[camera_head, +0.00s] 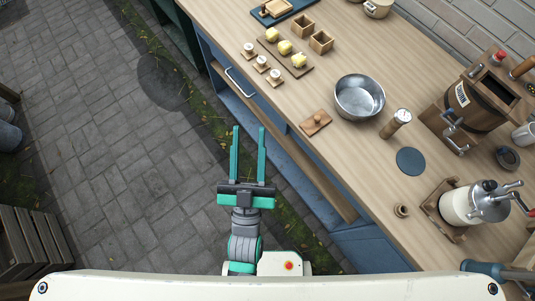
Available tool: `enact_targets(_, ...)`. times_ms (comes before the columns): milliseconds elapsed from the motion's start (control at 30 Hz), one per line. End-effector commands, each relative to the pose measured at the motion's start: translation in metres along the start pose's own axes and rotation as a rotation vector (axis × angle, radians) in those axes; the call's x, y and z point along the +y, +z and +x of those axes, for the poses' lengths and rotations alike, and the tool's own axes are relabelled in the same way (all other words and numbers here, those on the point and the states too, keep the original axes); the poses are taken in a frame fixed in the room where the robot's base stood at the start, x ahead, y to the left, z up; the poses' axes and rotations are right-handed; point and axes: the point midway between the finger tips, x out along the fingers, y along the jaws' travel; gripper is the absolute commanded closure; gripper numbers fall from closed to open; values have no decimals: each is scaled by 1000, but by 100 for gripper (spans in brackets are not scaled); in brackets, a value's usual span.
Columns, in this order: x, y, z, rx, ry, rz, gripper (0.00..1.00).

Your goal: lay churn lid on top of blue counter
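A small rectangular wooden piece with a knob (315,122) lies flat on the wooden top of the blue counter (345,168). It looks like the churn lid, but I cannot be sure. The wooden barrel churn (474,106) stands on the counter at the right, with a dark rectangular opening on top and a metal crank in front. My gripper (249,130) is open and empty, its two teal fingers apart. It is over the paving beside the counter's front edge, left of and apart from the wooden piece.
A board with yellow lumps (285,47) lies farther back. Bare counter shows left of the mat.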

Motion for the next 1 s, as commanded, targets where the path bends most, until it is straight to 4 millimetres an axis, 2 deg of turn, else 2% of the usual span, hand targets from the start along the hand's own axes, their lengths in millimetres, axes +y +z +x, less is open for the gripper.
enact_targets(33, 1, 13, -20, -79, -5, 16, 65)
enact_targets(233, 15, 54, -99, -378, -23, 57, 65)
enact_targets(400, 30, 72, -161, -591, -49, 68, 65)
enact_targets(500, 37, 77, -185, -672, -62, 67, 65)
enact_targets(667, 43, 80, -203, -731, -71, 65, 65)
enact_targets(1000, 43, 80, -204, -735, -71, 65, 65)
